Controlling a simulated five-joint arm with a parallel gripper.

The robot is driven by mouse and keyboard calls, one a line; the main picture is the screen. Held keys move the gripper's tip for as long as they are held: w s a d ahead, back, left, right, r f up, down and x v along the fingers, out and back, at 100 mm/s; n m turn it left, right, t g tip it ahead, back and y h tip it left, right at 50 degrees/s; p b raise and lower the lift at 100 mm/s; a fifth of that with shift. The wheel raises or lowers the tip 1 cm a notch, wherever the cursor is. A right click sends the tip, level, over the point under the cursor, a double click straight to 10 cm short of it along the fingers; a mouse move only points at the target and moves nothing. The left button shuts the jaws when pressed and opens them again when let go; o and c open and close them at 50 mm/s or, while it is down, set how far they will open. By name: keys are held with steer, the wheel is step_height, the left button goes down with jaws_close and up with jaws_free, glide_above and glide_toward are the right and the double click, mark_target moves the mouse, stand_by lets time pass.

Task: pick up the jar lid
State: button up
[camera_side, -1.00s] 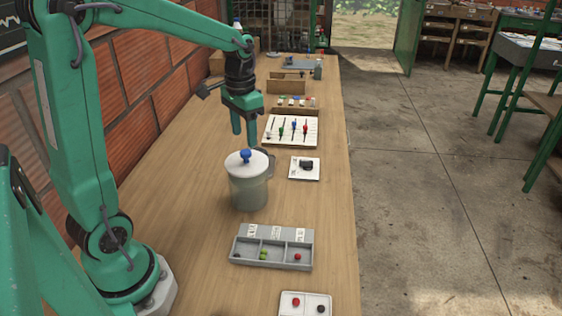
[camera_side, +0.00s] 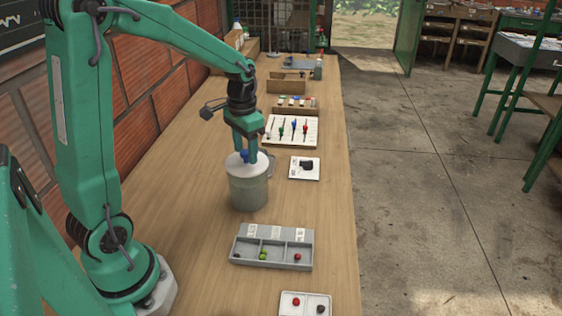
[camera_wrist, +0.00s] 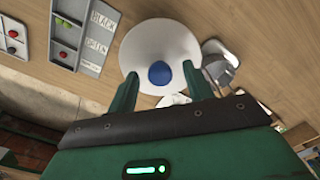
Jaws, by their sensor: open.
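The jar lid (camera_side: 236,164) is a white disc with a blue knob (camera_side: 245,155) on top, and it sits on a grey-green jar (camera_side: 248,191). The lid also shows in the wrist view (camera_wrist: 147,43), with its blue knob (camera_wrist: 159,73) near the middle. My gripper (camera_side: 245,155) is low over the lid, fingers pointing down at the knob. In the wrist view my gripper's two green fingers (camera_wrist: 160,85) are apart, with the knob between or just beyond their tips. The fingers partly hide the knob in the side view.
A grey sorting tray (camera_side: 271,260) with coloured balls stands nearer on the wooden bench, and a small white tray (camera_side: 306,297) lies beyond it at the front. A white card (camera_side: 296,174) with a dark object is right of the jar. A slotted white board (camera_side: 270,142) stands behind.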

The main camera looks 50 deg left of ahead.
mark_target(246, 151)
steer(key=shift+c, duration=0.2)
steer(key=c, duration=1)
steer(key=shift+r, duration=0.1)
steer(key=shift+r, duration=0.9)
step_height(246, 151, up, 2)
steer(key=shift+r, duration=0.25)
steer(key=s+d+r, duration=0.3)
steer(key=d+r, duration=0.3)
steer(key=d, duration=0.5)
steer(key=shift+d+r, duration=0.15)
steer(key=shift+r, duration=0.15)
